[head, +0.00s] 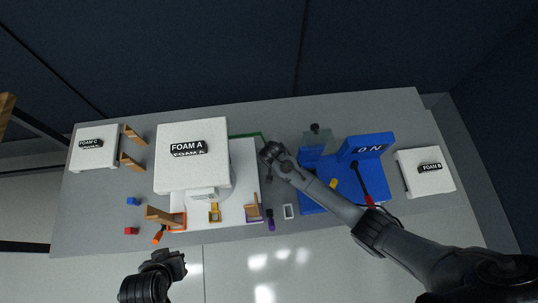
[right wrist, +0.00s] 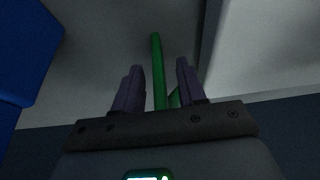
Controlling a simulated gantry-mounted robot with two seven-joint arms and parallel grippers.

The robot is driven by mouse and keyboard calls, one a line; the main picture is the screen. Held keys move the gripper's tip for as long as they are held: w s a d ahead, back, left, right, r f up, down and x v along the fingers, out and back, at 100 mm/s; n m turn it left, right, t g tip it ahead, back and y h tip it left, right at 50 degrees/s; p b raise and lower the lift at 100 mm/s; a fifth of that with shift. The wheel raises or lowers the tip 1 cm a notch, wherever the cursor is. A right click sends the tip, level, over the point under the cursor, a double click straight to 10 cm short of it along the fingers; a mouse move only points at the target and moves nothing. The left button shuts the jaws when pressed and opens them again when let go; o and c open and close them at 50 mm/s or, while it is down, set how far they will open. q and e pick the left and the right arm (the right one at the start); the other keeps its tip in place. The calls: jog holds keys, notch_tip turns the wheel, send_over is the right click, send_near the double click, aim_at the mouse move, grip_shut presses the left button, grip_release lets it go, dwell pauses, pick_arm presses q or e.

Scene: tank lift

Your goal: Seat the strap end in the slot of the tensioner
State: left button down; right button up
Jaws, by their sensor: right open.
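A green strap (right wrist: 157,70) runs between the two fingers of my right gripper (right wrist: 160,75) in the right wrist view. The fingers are apart, and the strap stands clear of them. In the head view a green strip (head: 247,135) shows at the back right corner of the white board, just left of my right gripper (head: 269,172). I cannot tell which part is the tensioner; a small yellow fitting (head: 214,213) sits at the board's front, and its slot is too small to see. My left gripper (head: 174,262) is off the table's front edge, its fingers unclear.
A white block marked FOAM A (head: 190,175) stands on the white board (head: 245,170). A blue fixture (head: 345,180) is right of my right gripper. Foam C (head: 92,155) and foam B (head: 425,180) lie at the ends. Wooden brackets (head: 162,216) stand at the front.

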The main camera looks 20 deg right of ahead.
grip_shut()
jog(key=shift+r, duration=0.1)
